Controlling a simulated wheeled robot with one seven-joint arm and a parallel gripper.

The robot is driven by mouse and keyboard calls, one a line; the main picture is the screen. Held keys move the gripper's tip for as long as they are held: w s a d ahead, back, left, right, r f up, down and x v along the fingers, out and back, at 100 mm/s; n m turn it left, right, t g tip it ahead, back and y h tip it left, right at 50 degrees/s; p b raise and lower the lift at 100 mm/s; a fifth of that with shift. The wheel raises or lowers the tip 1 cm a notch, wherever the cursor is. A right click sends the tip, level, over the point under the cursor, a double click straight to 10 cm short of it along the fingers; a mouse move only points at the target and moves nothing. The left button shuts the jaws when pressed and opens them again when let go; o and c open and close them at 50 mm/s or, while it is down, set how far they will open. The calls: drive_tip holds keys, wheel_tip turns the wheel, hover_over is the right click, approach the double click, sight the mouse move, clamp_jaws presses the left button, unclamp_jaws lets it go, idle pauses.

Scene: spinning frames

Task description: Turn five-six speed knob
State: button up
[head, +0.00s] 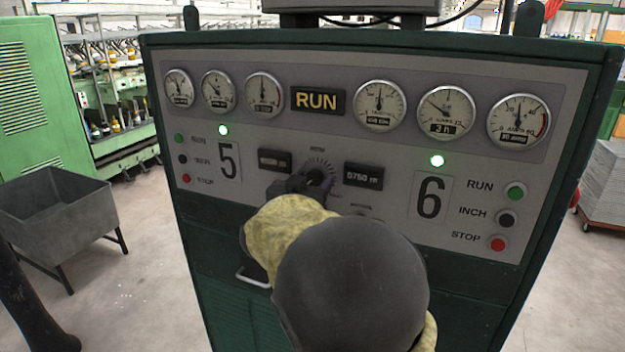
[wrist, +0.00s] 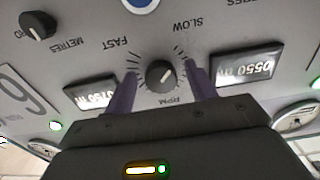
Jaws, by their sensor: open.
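The five-six speed knob (wrist: 160,73) is a small dark round knob with a pale pointer line. It sits in the middle of the grey panel, between the FAST and SLOW marks with RPM beside it. In the wrist view the panel appears upside down. My gripper (wrist: 161,76) is open, with one purplish finger on each side of the knob and gaps between fingers and knob. In the head view the knob (head: 317,177) shows beside its tick scale, partly hidden by my dark gripper (head: 300,184).
A second dark knob marked METRES (wrist: 39,25) sits apart from the speed knob. Counter displays (head: 363,176) flank the speed knob. Gauges (head: 379,104) and a RUN sign (head: 318,101) line the panel above. Run, inch and stop buttons (head: 498,244) are at the sides.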

drive_tip(key=c, duration=1)
drive_tip(key=shift+f+m+b, duration=0.1)
drive_tip(key=shift+m+b, duration=0.2)
drive_tip(key=shift+b, duration=0.05)
